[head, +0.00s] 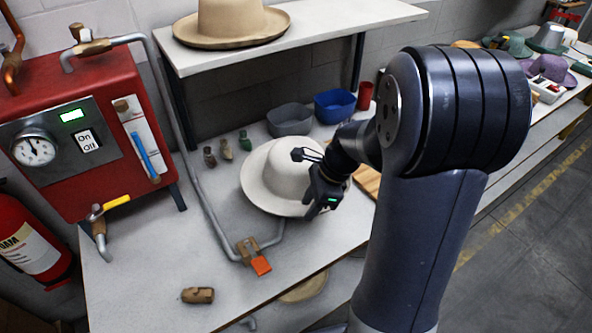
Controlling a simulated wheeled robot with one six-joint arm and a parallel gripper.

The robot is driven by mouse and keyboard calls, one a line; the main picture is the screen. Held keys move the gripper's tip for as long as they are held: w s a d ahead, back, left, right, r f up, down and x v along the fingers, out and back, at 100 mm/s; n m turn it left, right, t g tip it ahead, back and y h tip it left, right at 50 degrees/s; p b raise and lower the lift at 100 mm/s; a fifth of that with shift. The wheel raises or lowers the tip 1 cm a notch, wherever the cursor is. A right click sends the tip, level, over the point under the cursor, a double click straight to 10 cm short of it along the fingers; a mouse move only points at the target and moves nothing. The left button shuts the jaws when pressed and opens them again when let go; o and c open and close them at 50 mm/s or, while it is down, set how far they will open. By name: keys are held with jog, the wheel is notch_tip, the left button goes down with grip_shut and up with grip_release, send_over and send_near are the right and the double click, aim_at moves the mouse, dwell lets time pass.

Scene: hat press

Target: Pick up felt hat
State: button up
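A cream felt hat (272,178) lies brim down on the white table, crown up. My gripper (306,184) is over the right side of this hat. Its dark parts cover some of the crown and right brim. One thin dark piece shows against the top of the crown, and a dark block with a green light is lower right. I cannot tell whether the fingers touch the felt or how far apart they are. A tan hat (228,20) sits on the raised white shelf (310,35) behind.
A red machine (60,110) with a gauge stands left, its grey pipe (200,185) running beside the hat. Grey (290,119) and blue (335,106) bowls and small bottles stand behind it. A wooden piece (197,295) lies in front. The front table area is mostly clear.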

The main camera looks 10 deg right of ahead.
aim_at(304, 214)
jog(key=shift+x, duration=1.55)
grip_shut()
